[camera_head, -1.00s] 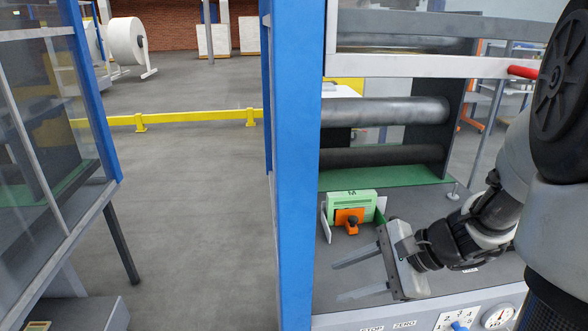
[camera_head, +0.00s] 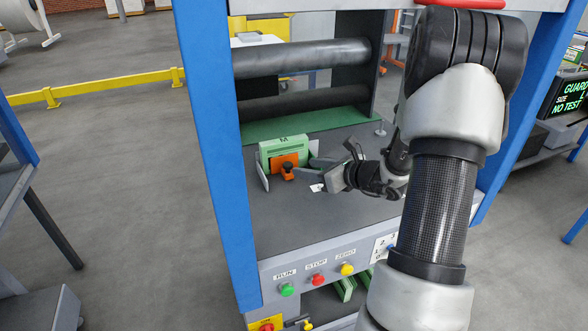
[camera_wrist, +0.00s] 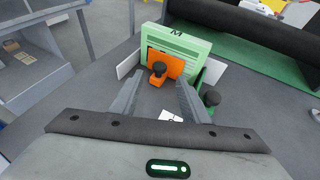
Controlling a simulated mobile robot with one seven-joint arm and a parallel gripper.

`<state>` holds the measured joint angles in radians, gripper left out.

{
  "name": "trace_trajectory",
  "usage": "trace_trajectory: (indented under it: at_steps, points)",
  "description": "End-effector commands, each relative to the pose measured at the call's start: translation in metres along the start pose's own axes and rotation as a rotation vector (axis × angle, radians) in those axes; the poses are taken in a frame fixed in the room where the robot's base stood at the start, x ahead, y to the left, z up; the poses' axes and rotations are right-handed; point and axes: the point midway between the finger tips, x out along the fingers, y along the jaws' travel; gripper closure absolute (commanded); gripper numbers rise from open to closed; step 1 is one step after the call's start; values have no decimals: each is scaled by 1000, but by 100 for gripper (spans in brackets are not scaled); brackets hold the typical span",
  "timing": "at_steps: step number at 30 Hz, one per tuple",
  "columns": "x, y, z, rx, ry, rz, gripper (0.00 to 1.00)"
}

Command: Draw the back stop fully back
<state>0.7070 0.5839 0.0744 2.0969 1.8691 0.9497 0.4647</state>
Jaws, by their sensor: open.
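A pale green block marked M (camera_head: 285,148) stands upright on the grey bed of the machine, with an orange plate (camera_head: 277,163) on its near face. A dark knob (camera_head: 287,172) sticks out of the orange plate on an orange foot; the knob also shows in the wrist view (camera_wrist: 159,68). No label tells which part is the back stop. My gripper (camera_wrist: 157,86) is open and empty. In the wrist view its fingers point at the orange plate, one to each side of the knob, apparently short of it. In the head view the gripper is right of the block.
White side plates (camera_wrist: 129,58) flank the block. A dark green knob (camera_wrist: 211,97) stands close beside my right finger. Black rollers (camera_head: 300,60) lie behind, and a blue post (camera_head: 213,150) stands at left. The near bed (camera_head: 280,215) is clear.

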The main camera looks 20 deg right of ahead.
Motion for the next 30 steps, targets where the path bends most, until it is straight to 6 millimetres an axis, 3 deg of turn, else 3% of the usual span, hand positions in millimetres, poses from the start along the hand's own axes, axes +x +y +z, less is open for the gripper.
trace_trajectory:
  at_steps: [3,9,15,23,30]
  points:
    - [27,2,-2,-1,-1,4,58]
    - [57,1,-1,-1,1,2,58]
    - [68,1,0,-1,0,2,58]
    - [68,1,0,0,0,1,58]
    - [68,1,0,-1,0,1,99]
